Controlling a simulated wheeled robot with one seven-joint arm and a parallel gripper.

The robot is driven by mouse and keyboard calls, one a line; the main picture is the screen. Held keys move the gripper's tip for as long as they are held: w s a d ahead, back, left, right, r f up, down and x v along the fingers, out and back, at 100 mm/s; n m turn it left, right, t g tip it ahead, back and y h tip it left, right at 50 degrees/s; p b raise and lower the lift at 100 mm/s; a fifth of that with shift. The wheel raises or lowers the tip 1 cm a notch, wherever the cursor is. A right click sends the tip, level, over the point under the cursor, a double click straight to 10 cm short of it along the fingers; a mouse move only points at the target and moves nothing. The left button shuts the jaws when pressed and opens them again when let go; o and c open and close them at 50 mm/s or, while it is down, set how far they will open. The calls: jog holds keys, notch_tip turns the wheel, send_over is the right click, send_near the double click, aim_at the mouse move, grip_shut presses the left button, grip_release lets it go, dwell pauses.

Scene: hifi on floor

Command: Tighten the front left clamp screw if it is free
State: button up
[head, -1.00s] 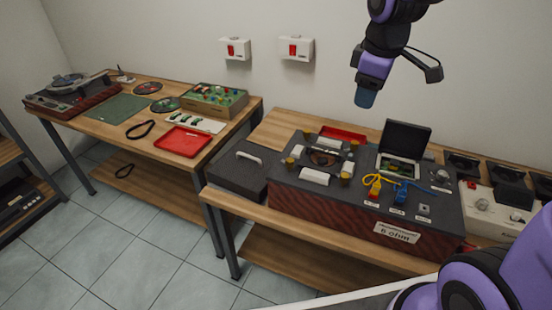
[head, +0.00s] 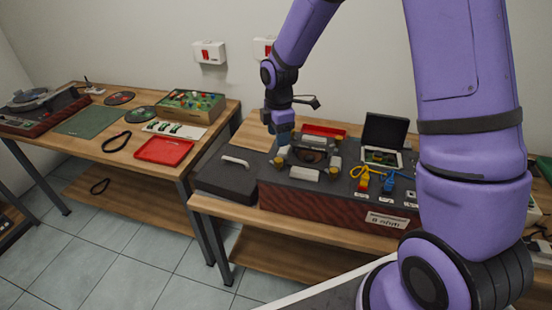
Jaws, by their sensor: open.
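The dark-topped box (head: 320,200) with a brown patterned front carries a round dark unit (head: 311,156) ringed by white blocks and brass-yellow clamp screws. The front left clamp screw (head: 279,162) stands at that unit's left front corner; whether it is loose or tight cannot be told. The front right screw (head: 332,173) and back right screw (head: 338,141) also show. The back left screw is hidden behind my gripper. My gripper (head: 284,144) points down just above and behind the front left screw, open with nothing visible in it. Contact with the screw cannot be told.
A dark case with a white handle (head: 233,175) stands close on the left. A red tray (head: 165,149) lies on the left table.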

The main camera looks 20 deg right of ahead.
aim_at(278, 160)
notch_tip(278, 160, down, 9)
jog(key=shift+f, duration=0.1)
dwell(0.3)
jog(key=c, duration=0.9)
